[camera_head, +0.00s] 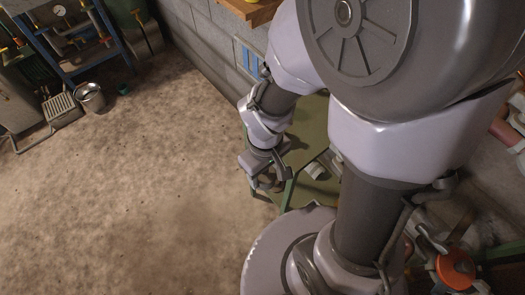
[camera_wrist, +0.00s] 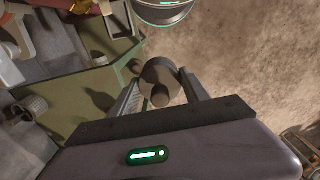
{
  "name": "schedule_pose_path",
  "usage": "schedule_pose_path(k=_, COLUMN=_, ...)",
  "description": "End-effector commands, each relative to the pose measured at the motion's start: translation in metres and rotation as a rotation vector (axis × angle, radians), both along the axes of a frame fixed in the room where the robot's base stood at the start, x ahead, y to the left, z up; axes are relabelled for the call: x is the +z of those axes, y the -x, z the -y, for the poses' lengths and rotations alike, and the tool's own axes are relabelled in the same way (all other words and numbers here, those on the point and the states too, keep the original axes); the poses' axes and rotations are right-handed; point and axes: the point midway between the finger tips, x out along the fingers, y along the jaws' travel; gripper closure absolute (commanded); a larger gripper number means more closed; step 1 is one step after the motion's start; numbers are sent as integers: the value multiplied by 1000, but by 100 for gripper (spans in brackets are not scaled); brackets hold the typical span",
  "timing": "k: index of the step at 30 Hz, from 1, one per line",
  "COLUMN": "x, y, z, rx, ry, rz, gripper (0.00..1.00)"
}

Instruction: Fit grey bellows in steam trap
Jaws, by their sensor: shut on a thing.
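My gripper (camera_wrist: 160,92) is shut on a dark grey round piece with a short stub, which looks like the grey bellows (camera_wrist: 154,73). Its ribs cannot be made out. In the wrist view it sits between both fingertips, beside the green bench's edge with bare floor beyond. In the head view my gripper (camera_head: 268,183) hangs at the left edge of the green bench, and the held piece is mostly hidden. I cannot pick out the steam trap for certain in either view.
The green bench (camera_wrist: 100,72) carries a small ribbed grey piece (camera_wrist: 30,106); a pale cylinder (camera_head: 315,170) shows in the head view. My arm hides much of the bench. A block wall (camera_head: 215,60) stands behind. A bucket (camera_head: 90,97) stands far left; the floor (camera_head: 130,190) between is clear.

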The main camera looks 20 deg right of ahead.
Motion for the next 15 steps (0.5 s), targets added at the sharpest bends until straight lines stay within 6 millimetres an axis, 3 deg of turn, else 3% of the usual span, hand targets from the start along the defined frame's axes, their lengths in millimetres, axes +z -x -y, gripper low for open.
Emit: schedule_pose_path(k=15, x=48, y=0, z=0, rx=1, ry=0, rz=1, gripper=93)
